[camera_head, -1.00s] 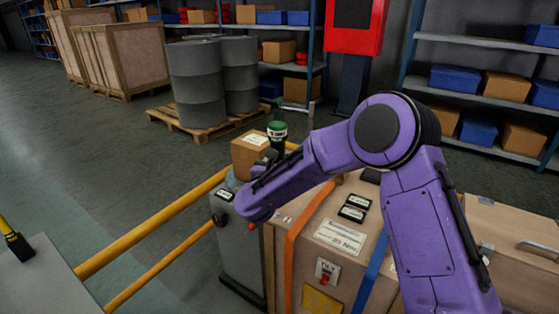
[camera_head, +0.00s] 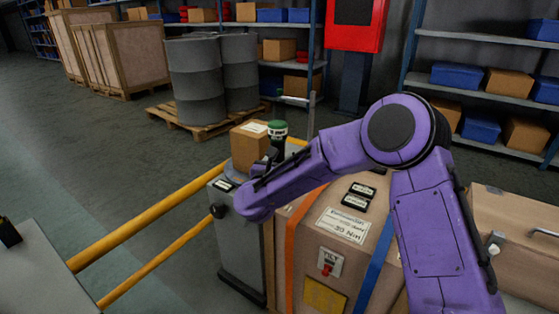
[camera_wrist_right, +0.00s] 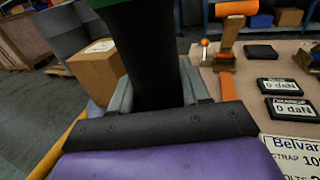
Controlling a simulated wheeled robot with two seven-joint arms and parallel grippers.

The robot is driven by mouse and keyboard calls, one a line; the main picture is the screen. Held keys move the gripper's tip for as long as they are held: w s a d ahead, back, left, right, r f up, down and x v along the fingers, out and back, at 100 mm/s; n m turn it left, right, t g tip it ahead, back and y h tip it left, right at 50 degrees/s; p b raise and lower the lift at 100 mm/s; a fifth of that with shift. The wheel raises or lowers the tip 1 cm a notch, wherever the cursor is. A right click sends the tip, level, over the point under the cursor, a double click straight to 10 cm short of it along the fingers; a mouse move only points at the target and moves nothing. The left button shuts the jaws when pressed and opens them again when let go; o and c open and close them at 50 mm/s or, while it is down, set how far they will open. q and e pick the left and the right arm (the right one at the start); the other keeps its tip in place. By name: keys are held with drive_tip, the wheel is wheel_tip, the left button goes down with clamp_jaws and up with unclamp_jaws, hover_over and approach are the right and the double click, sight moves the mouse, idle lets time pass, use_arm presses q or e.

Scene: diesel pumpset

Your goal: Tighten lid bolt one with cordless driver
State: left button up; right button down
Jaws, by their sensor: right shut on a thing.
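My right gripper (camera_head: 272,153) is at the end of the purple arm, over the grey stand beside the wooden crate. It is shut on a black upright tool with a green top (camera_head: 278,130), which looks like the cordless driver. In the right wrist view, the tool's thick black body (camera_wrist_right: 150,60) stands between the grey fingers, with green at the top edge. The tool's lower end is hidden behind the gripper. I cannot make out lid bolt one in either view. My left gripper is not in view.
A cardboard box (camera_head: 249,147) stands close beside the tool. The crate (camera_head: 336,250) has orange and blue straps, labels and small displays (camera_head: 357,197). A yellow rail (camera_head: 150,217) runs at the left. Drums (camera_head: 196,85) on a pallet and shelves stand behind.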

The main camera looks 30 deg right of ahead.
drive_tip(key=shift+r+b, duration=0.15)
drive_tip(key=shift+b, duration=0.25)
idle(0.5)
idle(0.4)
drive_tip(key=shift+b, duration=0.35)
drive_tip(key=shift+f+b, duration=0.35)
drive_tip(key=shift+r, duration=0.2)
idle(0.5)
drive_tip(key=shift+s+f+b, duration=0.15)
drive_tip(key=shift+f+b, duration=0.35)
drive_tip(key=shift+b, duration=0.25)
idle(1.0)
